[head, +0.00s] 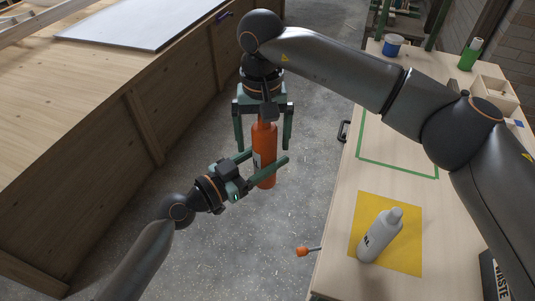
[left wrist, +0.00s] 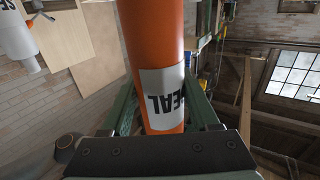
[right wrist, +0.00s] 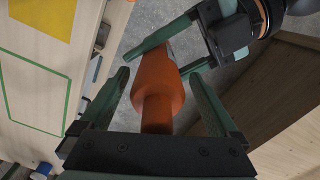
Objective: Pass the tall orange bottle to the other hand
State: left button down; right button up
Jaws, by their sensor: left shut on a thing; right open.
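The tall orange bottle (head: 264,145) hangs upright in mid-air over the floor gap between the two benches. My left gripper (head: 266,168) comes in from the lower left and is shut on the bottle's lower body, around its label. In the left wrist view the orange bottle (left wrist: 155,60) with its white label runs between the fingers. My right gripper (head: 262,140) points down from above, open, with its fingers either side of the bottle's upper part and apart from it. In the right wrist view the bottle's neck and shoulder (right wrist: 158,95) lie between the open fingers (right wrist: 160,90).
A grey-white bottle (head: 380,235) stands on a yellow square (head: 408,258) on the right bench. A green tape outline (head: 400,172), a blue tub (head: 392,45) and a green bottle (head: 470,54) are there too. A wooden bench (head: 60,130) is at left.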

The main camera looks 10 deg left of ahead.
notch_tip(320, 180, up, 12)
jog(key=shift+f, duration=0.15)
jog(key=shift+f, duration=0.1)
dwell(0.4)
